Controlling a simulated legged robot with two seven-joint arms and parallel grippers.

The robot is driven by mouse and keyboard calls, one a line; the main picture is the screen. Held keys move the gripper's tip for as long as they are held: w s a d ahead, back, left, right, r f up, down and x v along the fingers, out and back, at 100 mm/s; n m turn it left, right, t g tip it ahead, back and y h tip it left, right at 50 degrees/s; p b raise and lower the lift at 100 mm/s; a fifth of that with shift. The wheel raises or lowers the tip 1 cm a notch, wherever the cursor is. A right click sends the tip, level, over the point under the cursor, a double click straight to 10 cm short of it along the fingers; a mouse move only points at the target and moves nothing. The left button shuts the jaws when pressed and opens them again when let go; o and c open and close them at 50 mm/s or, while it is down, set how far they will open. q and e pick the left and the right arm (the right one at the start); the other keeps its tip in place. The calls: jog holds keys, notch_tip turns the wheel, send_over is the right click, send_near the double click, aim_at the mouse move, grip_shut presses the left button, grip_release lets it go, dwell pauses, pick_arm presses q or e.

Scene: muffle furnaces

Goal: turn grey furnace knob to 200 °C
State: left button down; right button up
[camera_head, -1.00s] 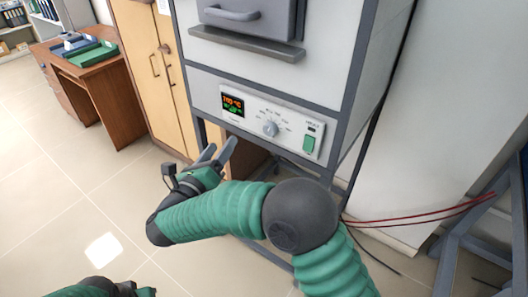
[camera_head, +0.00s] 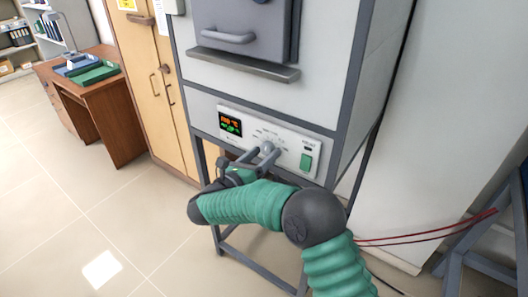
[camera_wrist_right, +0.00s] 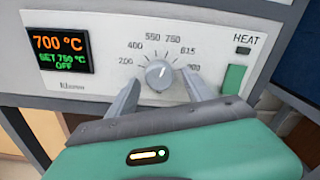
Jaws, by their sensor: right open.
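The round grey furnace knob (camera_wrist_right: 159,74) sits in the middle of the control panel, with a printed temperature scale around it. The 200 mark is at the lower left of the scale. The display (camera_wrist_right: 59,51) reads 700 °C, SET 750 °C, OFF. In the head view the knob (camera_head: 266,148) is partly behind my right gripper (camera_head: 259,158). In the wrist view my right gripper (camera_wrist_right: 162,82) is open, with one finger on each side of the knob. I cannot tell whether either finger touches it. My left gripper is out of view.
A green switch (camera_wrist_right: 233,78) under the word HEAT is just right of the gripper. The furnace door (camera_head: 240,35) and its ledge (camera_head: 243,66) are above the panel. A wooden cabinet (camera_head: 150,85) stands to the left. Red cables (camera_head: 430,235) run at the right.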

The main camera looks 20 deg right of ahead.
jog(key=shift+w+d, duration=0.2)
jog(key=shift+w, duration=0.05)
jog(key=shift+s, duration=0.1)
grip_shut()
